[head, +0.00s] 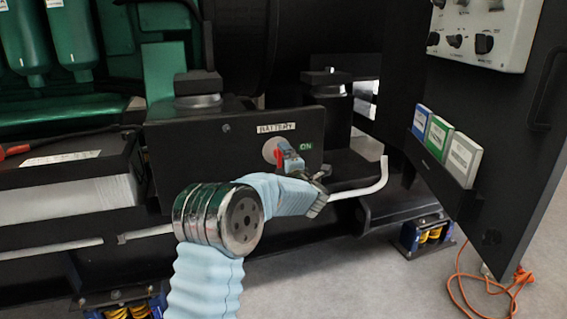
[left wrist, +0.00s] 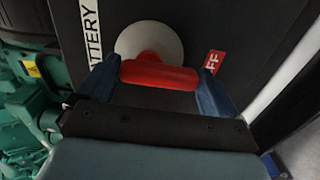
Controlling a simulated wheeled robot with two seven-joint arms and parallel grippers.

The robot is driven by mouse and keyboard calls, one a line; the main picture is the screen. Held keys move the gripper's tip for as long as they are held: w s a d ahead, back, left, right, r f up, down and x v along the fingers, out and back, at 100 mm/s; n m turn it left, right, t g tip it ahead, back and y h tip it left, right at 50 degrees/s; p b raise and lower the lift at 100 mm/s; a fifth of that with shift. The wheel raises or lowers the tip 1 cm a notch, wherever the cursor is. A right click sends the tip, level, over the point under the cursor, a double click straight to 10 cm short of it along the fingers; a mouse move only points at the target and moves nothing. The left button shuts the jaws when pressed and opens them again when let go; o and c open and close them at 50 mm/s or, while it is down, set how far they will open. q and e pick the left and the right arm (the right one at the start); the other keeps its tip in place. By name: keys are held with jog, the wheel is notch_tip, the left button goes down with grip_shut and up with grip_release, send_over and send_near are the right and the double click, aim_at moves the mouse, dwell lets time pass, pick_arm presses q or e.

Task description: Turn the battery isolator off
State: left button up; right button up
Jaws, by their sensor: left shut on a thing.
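The battery isolator has a round pale disc (head: 270,150) with a red handle (head: 279,156) on a dark panel under a BATTERY label (head: 276,127). A green ON label (head: 306,146) is at its right. In the left wrist view the red handle (left wrist: 158,75) lies across the pale disc (left wrist: 150,42), with part of a red OFF label (left wrist: 212,63) beside it. My left gripper (head: 290,160) is at the isolator, its blue fingers on either side of the handle and shut on it. It hides part of the handle in the head view. My right gripper is out of view.
An open dark door (head: 500,180) with a grey control box (head: 487,30) and several coloured cards stands at the right. A bent pale pipe (head: 365,190) runs close below the isolator. An orange cable (head: 465,290) lies on the floor at the lower right.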

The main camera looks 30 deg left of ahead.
pick_arm(q)
jog(key=shift+a+r, duration=0.15)
jog(key=shift+r, duration=0.05)
jog(key=o, duration=0.7)
jog(key=shift+f, duration=0.1)
jog(key=v, duration=1.4)
jog(key=shift+w, duration=0.15)
